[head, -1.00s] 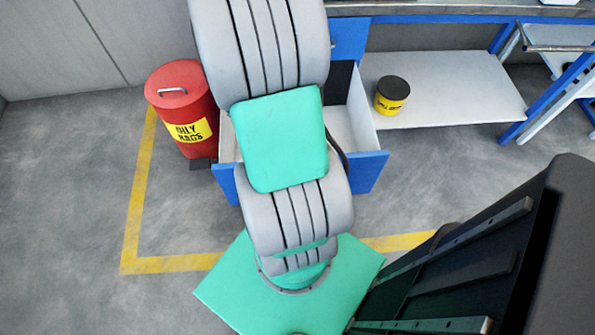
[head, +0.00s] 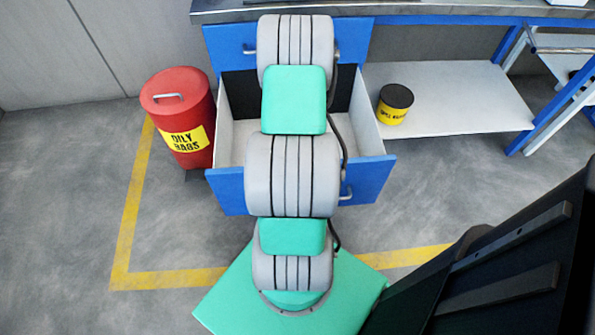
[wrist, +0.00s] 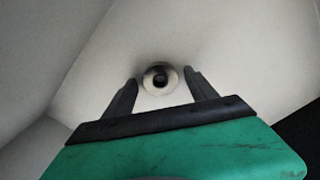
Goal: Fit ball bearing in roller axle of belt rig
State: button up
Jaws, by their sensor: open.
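In the wrist view a small round metal ring with a dark centre, which looks like the ball bearing (wrist: 160,78), lies on the pale floor of the drawer. My gripper (wrist: 161,80) is open, with its two dark fingers on either side of the bearing. I cannot tell whether the fingers touch it. In the head view my arm reaches over the open blue drawer (head: 228,192) and hides my gripper and the bearing. The belt rig and its roller axle are not recognisable in these frames.
A red oily rags bin (head: 178,118) stands left of the drawer. A black and yellow tub (head: 394,104) sits on the white shelf (head: 455,98) at right. The drawer walls rise close around my gripper. A yellow line (head: 128,215) marks the grey floor.

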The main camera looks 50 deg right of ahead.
grip_shut()
dwell(0.6)
jog(key=shift+r, duration=0.1)
